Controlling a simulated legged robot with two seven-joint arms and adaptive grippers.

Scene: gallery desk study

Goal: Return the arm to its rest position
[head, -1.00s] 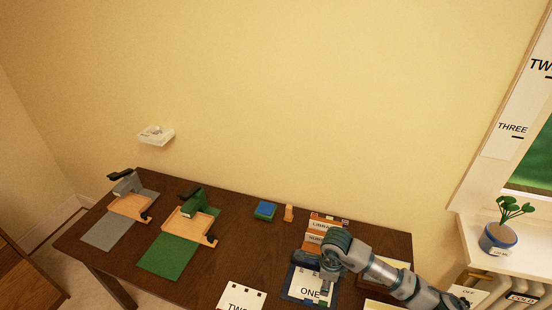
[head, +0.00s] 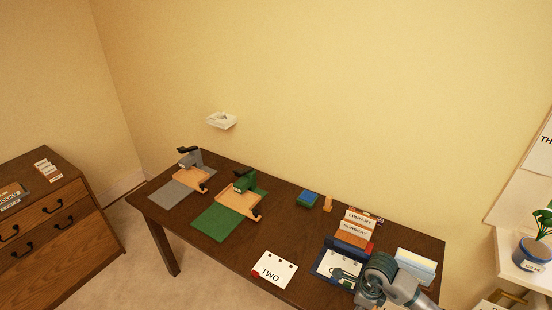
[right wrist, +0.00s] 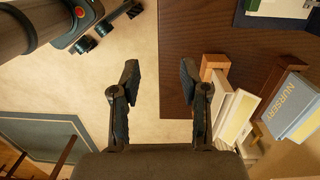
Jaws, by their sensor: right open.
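My right arm (head: 388,282) comes in at the lower right of the head view, over the desk's front right part. In the right wrist view my right gripper (right wrist: 159,76) is open, with nothing between its two dark fingers. Pale floor and the edge of the dark desk (right wrist: 180,105) show behind the fingers. In the head view I cannot clearly make out the fingertips. My left gripper is in neither view.
The desk carries a white card marked TWO (head: 272,270), a blue-framed card (head: 338,266) beside my arm, LIBRARY and NURSERY boxes (head: 352,232), a green press (head: 240,186) and a grey press (head: 190,162). A wooden dresser (head: 62,215) stands left. Floor between is clear.

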